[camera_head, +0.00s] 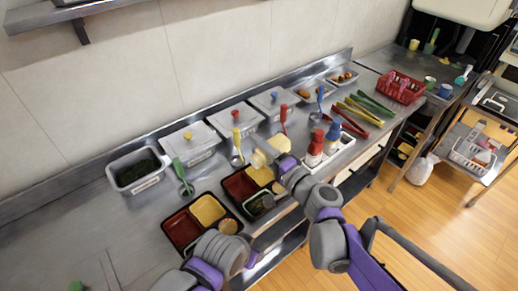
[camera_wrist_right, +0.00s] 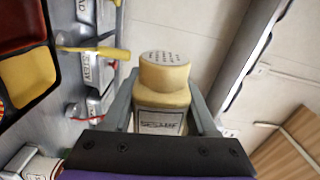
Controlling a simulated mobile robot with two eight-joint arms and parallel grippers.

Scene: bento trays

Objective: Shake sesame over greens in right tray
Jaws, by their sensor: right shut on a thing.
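My right gripper (camera_head: 270,154) is shut on a cream-yellow shaker (camera_wrist_right: 163,95) with a printed cap, gripped between both fingers in the right wrist view. The shaker is held above the back edge of the right tray and looks tipped on its side. The right tray (camera_head: 224,190) is black, with a red part, a yellow part and dark greens (camera_head: 262,203) in its front part. Falling sesame cannot be made out. My left arm shows at the bottom of the head view, but its fingers do not.
The left tray (camera_head: 163,229) lies beside the right one. Behind are a tub of dark greens (camera_head: 137,171) and several lidded tubs (camera_head: 190,142) with spoons. A bottle rack (camera_head: 338,148), tongs (camera_head: 357,111) and a red basket (camera_head: 399,88) stand to the right.

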